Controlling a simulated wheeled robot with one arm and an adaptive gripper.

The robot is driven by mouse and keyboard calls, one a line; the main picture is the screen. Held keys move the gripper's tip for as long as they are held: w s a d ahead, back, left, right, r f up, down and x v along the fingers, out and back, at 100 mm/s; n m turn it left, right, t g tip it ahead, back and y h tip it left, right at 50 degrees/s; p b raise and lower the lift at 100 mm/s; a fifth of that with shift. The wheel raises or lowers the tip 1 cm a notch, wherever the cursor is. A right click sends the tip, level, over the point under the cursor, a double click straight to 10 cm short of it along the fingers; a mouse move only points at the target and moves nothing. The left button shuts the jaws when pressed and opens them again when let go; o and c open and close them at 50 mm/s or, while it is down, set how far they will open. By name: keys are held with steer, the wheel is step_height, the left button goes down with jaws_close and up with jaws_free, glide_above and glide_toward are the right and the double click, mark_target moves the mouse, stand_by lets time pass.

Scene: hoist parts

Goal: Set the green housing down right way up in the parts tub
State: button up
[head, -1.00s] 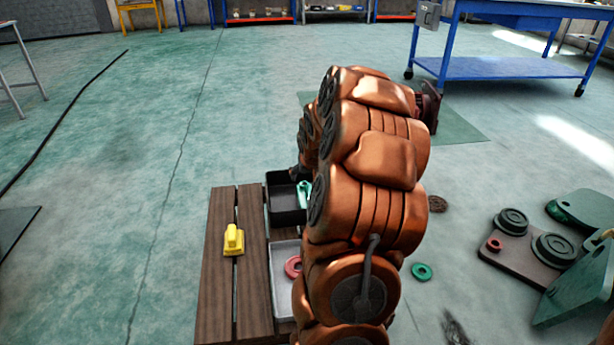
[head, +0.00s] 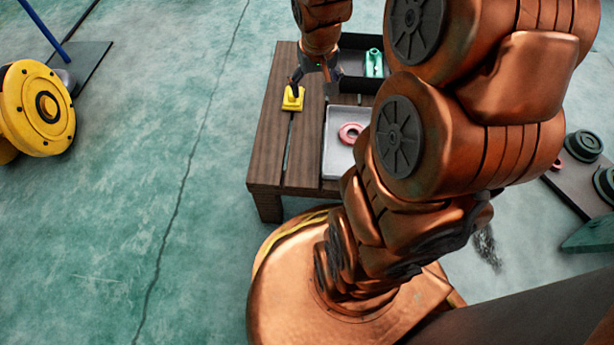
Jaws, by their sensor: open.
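The green housing (head: 374,63) is inside the black tub (head: 352,84) at the back right of the wooden table. Its raised part shows above the tub floor, but I cannot tell surely which way up it is. My gripper (head: 313,85) is over the table, left of the tub and apart from the housing. Its dark fingers are spread open with nothing between them. One finger is close to or over the yellow part (head: 293,98); I cannot tell if they touch.
A grey tray (head: 336,174) in front of the black tub holds a red ring (head: 350,132). The wooden table (head: 267,150) has bare slats at its left. My arm hides the table's right side. A yellow round machine part (head: 40,108) stands on the floor at left.

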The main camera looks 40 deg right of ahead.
steer(key=s+a+r+n+g+y, duration=0.1)
steer(key=s+a+n+g, duration=0.2)
steer(key=s+a, duration=1.3)
steer(key=s+g, duration=0.1)
steer(key=s, duration=0.2)
steer(key=shift+s+r+n+g, duration=0.2)
steer(key=shift+s+n+g, duration=0.1)
steer(key=shift+s+n, duration=0.1)
steer(key=shift+r, duration=0.1)
